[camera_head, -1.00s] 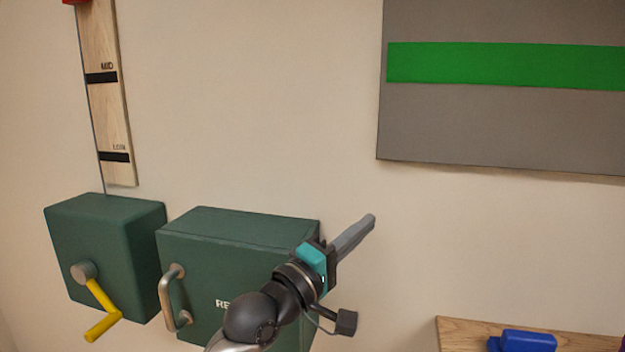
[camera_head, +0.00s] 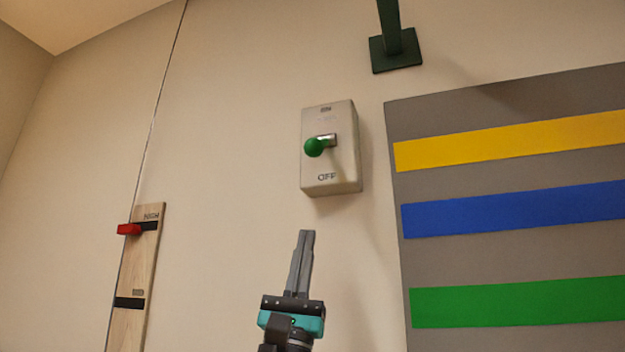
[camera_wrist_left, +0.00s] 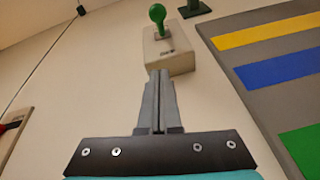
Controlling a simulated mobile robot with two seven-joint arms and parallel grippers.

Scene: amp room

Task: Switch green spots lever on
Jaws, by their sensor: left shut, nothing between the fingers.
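A white switch box (camera_head: 345,168) is mounted on the wall, marked ON at its top and OFF at its bottom. Its lever ends in a green ball knob (camera_head: 314,147) that sticks out from the box between the two marks. My left gripper (camera_head: 307,234) points upward below the box, shut and empty, apart from the knob. In the left wrist view the shut fingers (camera_wrist_left: 158,74) point at the lower part of the box (camera_wrist_left: 172,64), with the green knob (camera_wrist_left: 157,13) above them. My right gripper is not in view.
A grey board (camera_head: 398,262) with yellow, blue and green stripes is on the wall to the right. A dark green bracket (camera_head: 396,52) is above it. A wooden strip with a red slider (camera_head: 129,230) at HIGH is on the left. Bare wall surrounds the box.

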